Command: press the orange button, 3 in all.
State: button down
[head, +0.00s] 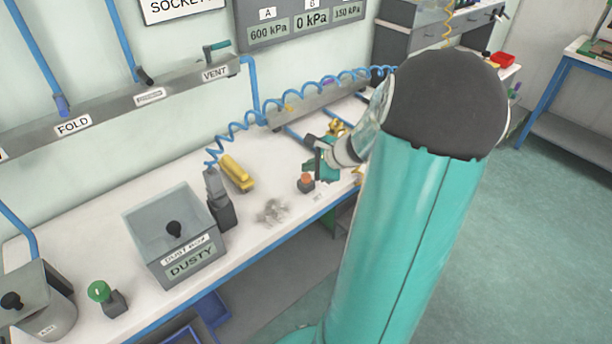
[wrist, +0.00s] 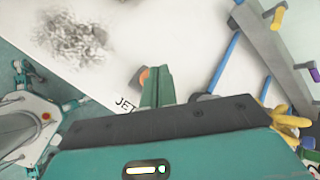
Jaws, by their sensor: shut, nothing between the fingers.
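The orange button (head: 306,177) sits on a small dark base at the front edge of the white workbench, near the middle of the head view. In the wrist view the orange button (wrist: 144,75) shows just left of my fingertips, partly covered by them. My gripper (head: 319,165) is beside the button, slightly to its right and behind it in the head view. In the wrist view the teal fingers of my gripper (wrist: 157,86) are shut together with nothing held. I cannot tell whether the fingertips touch the button.
A grey dust pile (head: 271,211) lies left of the button. A dark nozzle block (head: 220,205), a yellow tool (head: 237,172), a box labelled DUSTY (head: 187,266) and a green button (head: 98,291) stand further left. A blue coiled hose (head: 275,105) hangs behind.

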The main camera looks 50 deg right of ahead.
aim_at(309, 178)
jog(key=shift+r, duration=0.1)
jog(key=shift+r, duration=2.4)
jog(key=shift+r, duration=0.1)
dwell(0.9)
jog(key=shift+r, duration=1.8)
jog(key=shift+f, duration=4.45)
